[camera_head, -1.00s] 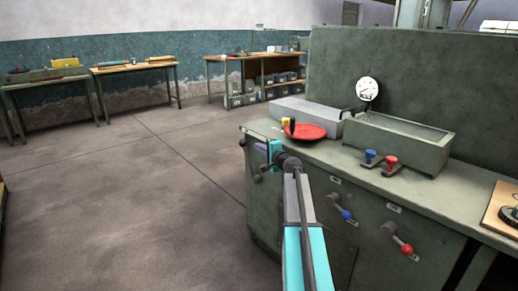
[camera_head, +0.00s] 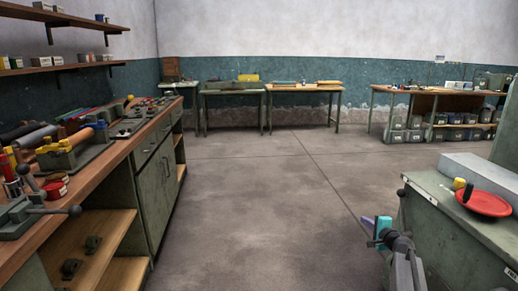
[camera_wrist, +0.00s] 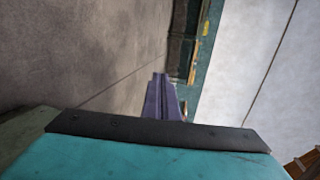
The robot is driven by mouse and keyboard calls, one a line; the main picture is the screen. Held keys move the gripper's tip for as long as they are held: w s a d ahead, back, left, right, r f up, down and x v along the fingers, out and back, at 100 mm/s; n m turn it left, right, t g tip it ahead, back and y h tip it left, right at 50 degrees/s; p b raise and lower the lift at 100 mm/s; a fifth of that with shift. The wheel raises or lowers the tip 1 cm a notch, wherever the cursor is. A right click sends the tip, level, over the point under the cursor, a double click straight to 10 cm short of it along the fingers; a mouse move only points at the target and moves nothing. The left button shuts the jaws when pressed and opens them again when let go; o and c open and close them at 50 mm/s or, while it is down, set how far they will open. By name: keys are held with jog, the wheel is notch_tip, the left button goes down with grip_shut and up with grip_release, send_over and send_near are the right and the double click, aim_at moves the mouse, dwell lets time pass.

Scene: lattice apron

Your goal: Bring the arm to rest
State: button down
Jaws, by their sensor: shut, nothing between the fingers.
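My gripper (camera_head: 370,224) is at the lower right of the head view, over the floor just left of the green metal cabinet (camera_head: 455,225). In the wrist view, the purple fingers of my gripper (camera_wrist: 160,78) are together with nothing between them. The grey joints of my arm run down to the bottom edge of the head view.
A red plate (camera_head: 487,204) with a yellow and black item by it sits on the cabinet, beside a grey box (camera_head: 480,175). A cluttered workbench (camera_head: 135,145) stands at left. Tables (camera_head: 305,87) line the far wall. The floor (camera_head: 260,200) between is clear.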

jog(key=s+a+f+n+g+y+p, duration=0.2)
jog(key=s+a+f+p, duration=0.1)
jog(key=a+f, duration=0.65)
jog(key=s+a+f+n+g+y+p, duration=0.1)
jog(key=s+a+f+n+g+p, duration=0.15)
jog(key=s+a+f, duration=0.4)
jog(key=s+a+f+n+g+p, duration=0.2)
jog(key=s+a+f+g, duration=0.15)
jog(key=s+a, duration=0.55)
jog(key=s+a+f+n+g+y+p, duration=0.1)
jog(key=s+a+f+n+g+p, duration=0.15)
jog(key=s+a+f, duration=0.45)
jog(key=s+a+f+n+g+h+p, duration=0.1)
jog(key=s+a+f+n+g+p, duration=0.1)
jog(key=s, duration=0.8)
jog(key=s+a+f+n+g+p, duration=0.1)
jog(key=s+a+n+g, duration=0.15)
jog(key=s, duration=0.75)
jog(key=s+d+r+n+g+h, duration=0.1)
jog(key=s+d, duration=0.3)
jog(key=s, duration=0.4)
jog(key=s+d+n+g+h, duration=0.2)
jog(key=s+d+g+h, duration=0.1)
jog(key=s, duration=0.5)
jog(key=shift+s+d+r+n+g+h+p, duration=0.35)
jog(key=shift+g+h, duration=0.05)
jog(key=shift+g, duration=0.2)
